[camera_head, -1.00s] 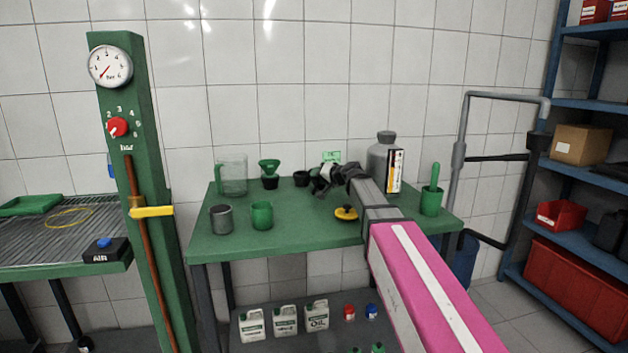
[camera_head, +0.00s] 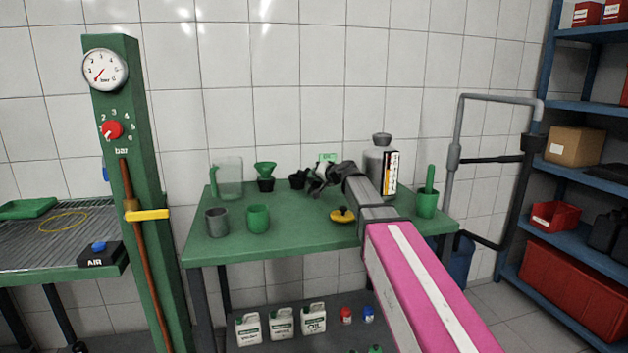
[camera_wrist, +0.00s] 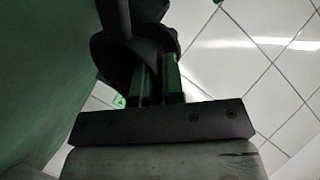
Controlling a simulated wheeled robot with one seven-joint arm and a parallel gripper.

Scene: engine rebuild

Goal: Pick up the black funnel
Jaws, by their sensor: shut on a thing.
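My gripper (camera_head: 316,183) is at the back of the green workbench (camera_head: 290,245), beyond the yellow-topped item. In the wrist view my gripper (camera_wrist: 156,68) has its two green-faced fingers close together, shut on the black funnel (camera_wrist: 125,62). The funnel's dark flared wall shows left of and beyond the fingers. In the head view a dark shape (camera_head: 298,179), probably the funnel or its holder, sits just left of my gripper. My gripper and arm partly hide this spot, so I cannot tell whether the funnel is clear of the bench.
A green funnel (camera_head: 265,168) stands in a black holder to the left. A clear jug (camera_head: 229,178), grey cup (camera_head: 217,222) and green cup (camera_head: 258,218) are further left. A yellow-topped item (camera_head: 342,215), grey bottle (camera_head: 377,165) and green container (camera_head: 426,204) are near my arm.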

